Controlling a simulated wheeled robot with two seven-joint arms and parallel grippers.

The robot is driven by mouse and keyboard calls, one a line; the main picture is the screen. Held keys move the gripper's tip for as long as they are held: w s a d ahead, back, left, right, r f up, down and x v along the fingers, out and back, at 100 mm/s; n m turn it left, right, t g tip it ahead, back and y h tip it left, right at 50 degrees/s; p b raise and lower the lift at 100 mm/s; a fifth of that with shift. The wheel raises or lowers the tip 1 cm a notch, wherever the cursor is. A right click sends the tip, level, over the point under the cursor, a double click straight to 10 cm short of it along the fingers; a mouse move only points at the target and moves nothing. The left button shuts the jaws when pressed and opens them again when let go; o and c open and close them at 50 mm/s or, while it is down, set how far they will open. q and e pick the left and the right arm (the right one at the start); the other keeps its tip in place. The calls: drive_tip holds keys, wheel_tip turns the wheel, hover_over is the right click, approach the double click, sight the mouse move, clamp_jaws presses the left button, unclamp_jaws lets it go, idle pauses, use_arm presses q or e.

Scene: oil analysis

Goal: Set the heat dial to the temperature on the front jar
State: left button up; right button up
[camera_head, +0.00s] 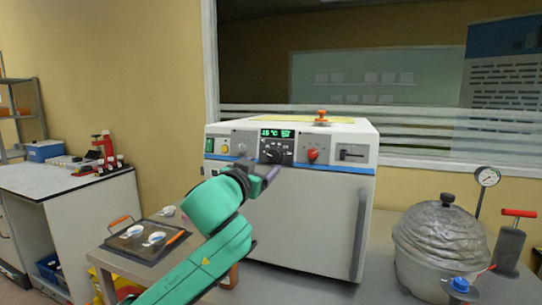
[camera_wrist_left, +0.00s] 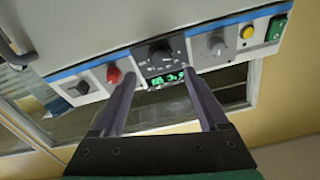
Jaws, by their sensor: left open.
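The heat dial (camera_head: 274,156) is a black knob with white marks on the white oven's (camera_head: 300,220) front panel. Above it a green display (camera_head: 277,133) shows a °C reading that looks like 15, with a second figure too small to read. The left wrist view shows the dial (camera_wrist_left: 160,52) upside down, just beyond the fingertips. My left gripper (camera_head: 262,177) is open and empty in front of the panel, slightly below the dial, its fingers (camera_wrist_left: 158,82) spread to either side of it in the wrist view. A brown jar (camera_head: 229,277) is mostly hidden behind my left arm; no label is readable.
A red knob (camera_head: 313,154), a grey knob (camera_head: 241,149) and a yellow button (camera_head: 225,149) flank the dial. A tray (camera_head: 128,246) with white dishes stands at left. A domed grey vessel (camera_head: 441,235) and a gauge (camera_head: 487,177) stand at right.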

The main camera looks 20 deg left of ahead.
sight(272, 157)
use_arm(q)
drive_tip(key=w, duration=0.2)
drive_tip(key=w+p, duration=0.1)
drive_tip(key=w, duration=0.4)
drive_tip(key=shift+w+d+p, duration=0.25)
drive_tip(key=shift+w+p, duration=0.1)
drive_tip(key=shift+w, duration=0.05)
clamp_jaws()
drive_tip(key=shift+a+r+m+h+p, duration=0.15)
drive_tip(key=shift+m+h+p, duration=0.15)
drive_tip(key=shift+m+p, duration=0.7)
drive_tip(key=m+p, duration=0.3)
drive_tip(key=m+h+p, duration=0.1)
drive_tip(key=m+p, duration=0.2)
drive_tip(key=p, duration=0.1)
drive_tip(key=m+g+h+p, duration=0.1)
drive_tip(key=m+p, duration=0.2)
drive_tip(key=p, duration=0.1)
drive_tip(key=shift+a+r+m, duration=0.2)
drive_tip(key=shift+r+m, duration=0.05)
drive_tip(key=shift+m, duration=0.05)
drive_tip(key=shift+f+m+g+h+p, duration=0.2)
drive_tip(key=shift+m+g+h+p, duration=0.1)
drive_tip(key=shift+m+p, duration=0.9)
